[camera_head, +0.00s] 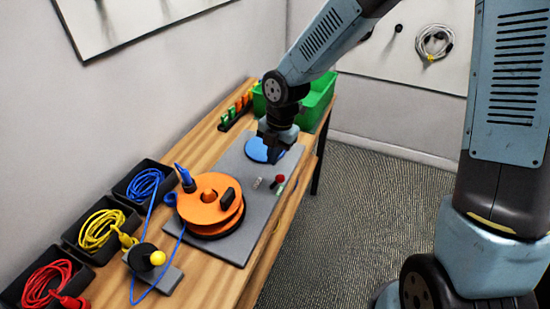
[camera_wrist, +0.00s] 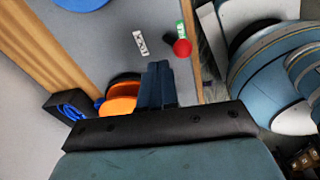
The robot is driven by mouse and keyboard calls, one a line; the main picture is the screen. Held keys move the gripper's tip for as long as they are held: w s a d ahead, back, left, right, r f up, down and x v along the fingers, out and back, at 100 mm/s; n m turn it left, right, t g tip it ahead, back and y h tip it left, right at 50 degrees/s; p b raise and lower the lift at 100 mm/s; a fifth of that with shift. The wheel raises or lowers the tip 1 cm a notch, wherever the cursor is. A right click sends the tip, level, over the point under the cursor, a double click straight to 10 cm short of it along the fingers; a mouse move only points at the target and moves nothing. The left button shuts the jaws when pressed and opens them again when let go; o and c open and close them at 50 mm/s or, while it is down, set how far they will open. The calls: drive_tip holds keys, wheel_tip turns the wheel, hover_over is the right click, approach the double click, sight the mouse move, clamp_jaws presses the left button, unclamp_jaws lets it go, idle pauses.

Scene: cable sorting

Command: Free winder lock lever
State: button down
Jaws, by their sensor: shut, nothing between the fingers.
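The orange winder reel (camera_head: 208,208) sits on a grey plate (camera_head: 232,246) on the table. Its edge also shows in the wrist view (camera_wrist: 121,103). A small lever with a red ball knob (camera_head: 280,179) stands near the plate's right edge, beside a green mark (camera_head: 280,190); the knob also shows in the wrist view (camera_wrist: 182,48). I take this to be the lock lever. My gripper (camera_head: 273,156) is shut and empty, over the blue disc (camera_head: 257,151) and behind the lever. In the wrist view the closed fingertips (camera_wrist: 157,66) point near the knob, apart from it in the picture.
Black bins with blue (camera_head: 145,185), yellow (camera_head: 98,229) and red (camera_head: 46,284) cables line the left. A blue cable runs past a yellow-knobbed grey fixture (camera_head: 158,258). A green crate (camera_head: 318,100) stands at the back. A small white label (camera_head: 257,183) lies on the plate.

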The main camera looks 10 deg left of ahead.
drive_tip(key=d+r, duration=0.6)
drive_tip(key=r, duration=0.3)
drive_tip(key=shift+r, duration=0.4)
drive_tip(key=shift+s+d, duration=0.1)
